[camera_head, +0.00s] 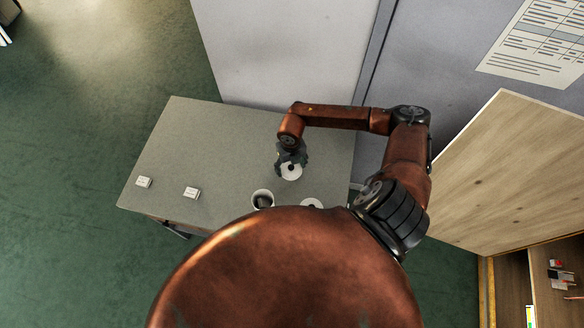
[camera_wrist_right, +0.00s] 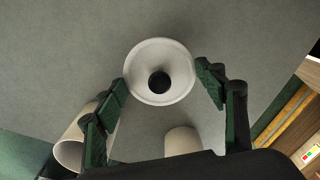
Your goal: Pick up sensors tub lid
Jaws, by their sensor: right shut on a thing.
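A round white lid (camera_head: 291,172) with a dark knob in its centre is at my right gripper (camera_head: 291,156), over the grey table. In the right wrist view the lid (camera_wrist_right: 160,52) sits between the two dark green fingers, which are shut on its rim. A white open tub (camera_head: 263,194) with something dark in it stands nearer to me. Another round white top (camera_head: 312,203) is partly hidden behind my body. In the right wrist view, one pale tub (camera_wrist_right: 69,153) is partly behind the left finger and another (camera_wrist_right: 182,140) is below the lid. My left gripper is out of view.
A pale wall panel (camera_head: 285,50) rises behind. A wooden cabinet (camera_head: 515,175) stands at the right.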

